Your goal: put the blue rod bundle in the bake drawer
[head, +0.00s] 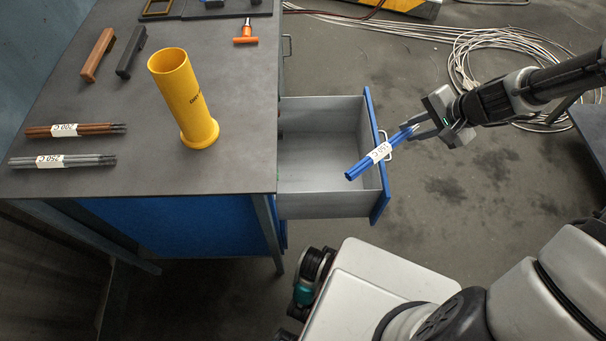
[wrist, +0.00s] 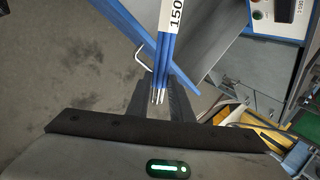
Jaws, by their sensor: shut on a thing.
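The blue rod bundle (head: 363,165) has a white label band and is held by its end in my gripper (head: 418,128). My gripper is shut on it, to the right of the open drawer (head: 331,202). In the head view the bundle reaches left and down, tilted, over the drawer's blue front panel, with its free end above the drawer. In the wrist view the bundle (wrist: 164,53) points away from the jaws, and its label reads 150. The drawer is grey inside, looks empty, and is pulled out from the bench.
The dark bench top (head: 225,165) holds a yellow tube (head: 184,98), a brown rod bundle (head: 75,130), a grey rod bundle (head: 62,160), two bar handles and an orange tool (head: 246,34). Coiled cables (head: 480,60) lie on the floor behind my arm.

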